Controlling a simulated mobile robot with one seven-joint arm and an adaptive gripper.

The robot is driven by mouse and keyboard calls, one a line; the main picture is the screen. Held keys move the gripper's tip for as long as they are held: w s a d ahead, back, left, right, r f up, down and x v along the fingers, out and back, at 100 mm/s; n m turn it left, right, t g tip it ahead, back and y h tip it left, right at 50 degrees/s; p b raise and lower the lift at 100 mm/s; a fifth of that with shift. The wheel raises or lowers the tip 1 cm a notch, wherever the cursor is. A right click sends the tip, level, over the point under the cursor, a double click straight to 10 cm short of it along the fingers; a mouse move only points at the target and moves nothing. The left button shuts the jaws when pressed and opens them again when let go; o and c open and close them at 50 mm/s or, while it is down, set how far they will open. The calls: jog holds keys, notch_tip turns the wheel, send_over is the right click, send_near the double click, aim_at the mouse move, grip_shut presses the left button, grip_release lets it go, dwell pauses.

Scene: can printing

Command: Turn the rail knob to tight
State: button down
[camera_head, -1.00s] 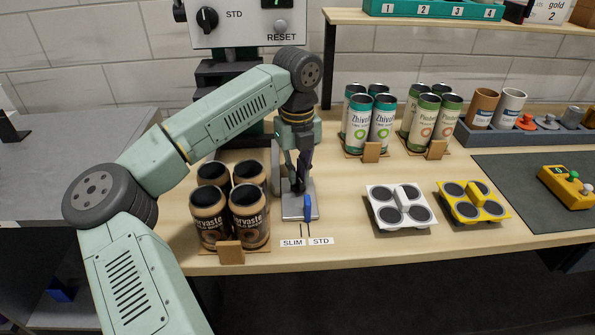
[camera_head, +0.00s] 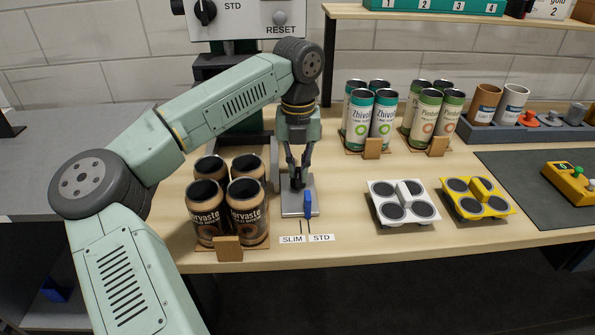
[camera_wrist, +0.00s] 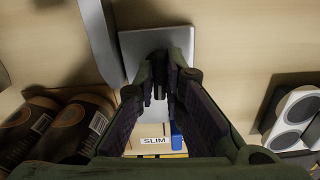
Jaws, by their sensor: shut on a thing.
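My gripper (camera_head: 297,180) points straight down over the grey metal rail plate (camera_head: 291,209) at the front of the bench. Its fingers are shut on the small dark rail knob (camera_head: 297,184), which is mostly hidden between the fingertips. In the wrist view the gripper (camera_wrist: 160,72) reaches down to the plate (camera_wrist: 182,42), with the dark knob between the tips. A blue lever (camera_head: 308,203) stands beside the fingers, on the side of the STD label (camera_head: 321,238). The SLIM label (camera_head: 292,239) is left of it. I cannot read any tight mark on the knob.
Several brown cans (camera_head: 247,212) stand close to the left of the plate. A white can holder (camera_head: 382,188) and a yellow one (camera_head: 504,207) lie to the right. Teal-topped cans (camera_head: 384,124) stand behind. The bench between plate and white holder is clear.

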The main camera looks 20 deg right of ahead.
jog(key=m+b, duration=0.1)
jog(key=m, duration=0.3)
jog(key=shift+d+m, duration=0.1)
jog(key=shift+m, duration=0.2)
jog(key=m, duration=0.3)
jog(key=shift+s+m, duration=0.1)
jog(key=shift+m, duration=0.3)
jog(key=m, duration=0.4)
jog(key=shift+s, duration=0.1)
jog(key=m, duration=0.4)
jog(key=shift+s, duration=0.1)
jog(key=shift+m, duration=0.4)
jog(key=c, duration=1.7)
grip_release()
notch_tip(320, 180, up, 12)
jog(key=shift+r, duration=0.1)
